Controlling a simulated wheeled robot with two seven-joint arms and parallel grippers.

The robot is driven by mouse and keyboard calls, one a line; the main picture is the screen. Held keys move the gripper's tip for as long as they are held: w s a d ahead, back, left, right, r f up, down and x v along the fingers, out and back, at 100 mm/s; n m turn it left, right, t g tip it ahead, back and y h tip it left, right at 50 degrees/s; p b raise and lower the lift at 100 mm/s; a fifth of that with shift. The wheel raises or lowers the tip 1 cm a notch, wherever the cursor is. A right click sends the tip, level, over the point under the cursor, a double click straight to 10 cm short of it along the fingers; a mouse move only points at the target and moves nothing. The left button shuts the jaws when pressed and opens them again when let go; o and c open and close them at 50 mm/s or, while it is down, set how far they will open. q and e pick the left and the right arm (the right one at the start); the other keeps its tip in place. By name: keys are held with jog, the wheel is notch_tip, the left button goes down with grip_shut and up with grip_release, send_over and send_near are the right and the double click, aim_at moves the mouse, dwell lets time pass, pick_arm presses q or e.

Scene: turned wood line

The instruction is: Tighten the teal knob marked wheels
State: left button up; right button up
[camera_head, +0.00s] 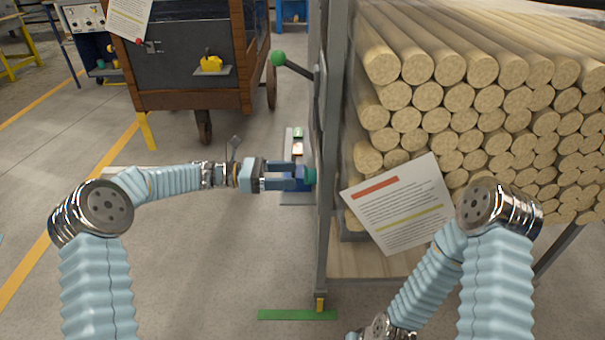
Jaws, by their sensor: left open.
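My left gripper (300,178) comes in level from the left. Its jaws are open and their tips are right at the knob. I cannot tell whether they touch it, or whether the knob lies fully between them. My right arm bends down to the bottom edge, and its gripper is out of view.
The rack (322,240) holds many stacked round logs (450,95). A lever with a green ball (278,59) sticks out above the knob. A paper sheet (400,205) hangs on the rack. A wooden cart (190,60) stands behind. The floor at left is clear.

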aim_at(310, 176)
pick_arm(q)
jog(key=shift+d, duration=2.25)
jog(key=c, duration=1.1)
jog(key=shift+o, duration=0.2)
